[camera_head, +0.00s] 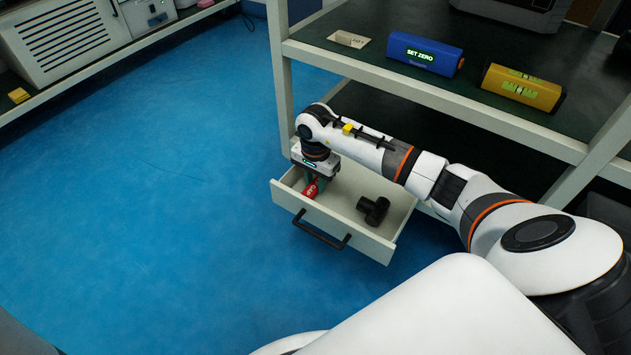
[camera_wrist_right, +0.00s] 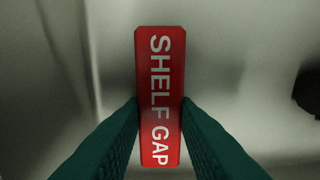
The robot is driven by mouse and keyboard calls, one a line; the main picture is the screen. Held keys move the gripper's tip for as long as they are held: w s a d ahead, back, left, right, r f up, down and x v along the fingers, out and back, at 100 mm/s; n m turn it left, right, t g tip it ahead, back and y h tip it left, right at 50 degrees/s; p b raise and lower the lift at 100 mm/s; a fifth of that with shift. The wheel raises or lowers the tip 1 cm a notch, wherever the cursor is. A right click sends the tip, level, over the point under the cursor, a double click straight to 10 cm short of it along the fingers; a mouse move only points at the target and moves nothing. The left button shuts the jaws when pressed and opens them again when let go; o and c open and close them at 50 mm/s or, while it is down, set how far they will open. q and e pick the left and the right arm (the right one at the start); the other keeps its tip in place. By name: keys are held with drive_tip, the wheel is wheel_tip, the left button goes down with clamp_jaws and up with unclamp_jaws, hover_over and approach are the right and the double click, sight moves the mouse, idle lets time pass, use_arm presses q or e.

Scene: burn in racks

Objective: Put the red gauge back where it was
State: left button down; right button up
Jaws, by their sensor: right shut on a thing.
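The red gauge (camera_head: 311,188) is a small red block inside the open drawer (camera_head: 337,242), at its left side. In the right wrist view the red gauge (camera_wrist_right: 160,75) shows the white words "SHELF GAP". My right gripper (camera_head: 314,178) points down into the drawer. Its two dark green fingers (camera_wrist_right: 160,125) are shut on the gauge, one on each side of its lower half. The gripper body hides part of the gauge in the head view. Whether the gauge touches the drawer floor I cannot tell. My left gripper is not in view.
A black pipe-like part (camera_head: 373,210) lies in the drawer, right of the gauge. On the shelf (camera_head: 480,105) above are a blue "SET ZERO" block (camera_head: 424,54), a yellow level (camera_head: 522,87) and a small tan piece with a card (camera_head: 348,39). The blue floor at left is clear.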

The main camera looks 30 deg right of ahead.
drive_tip(key=shift+f, duration=0.15)
drive_tip(key=o, duration=1)
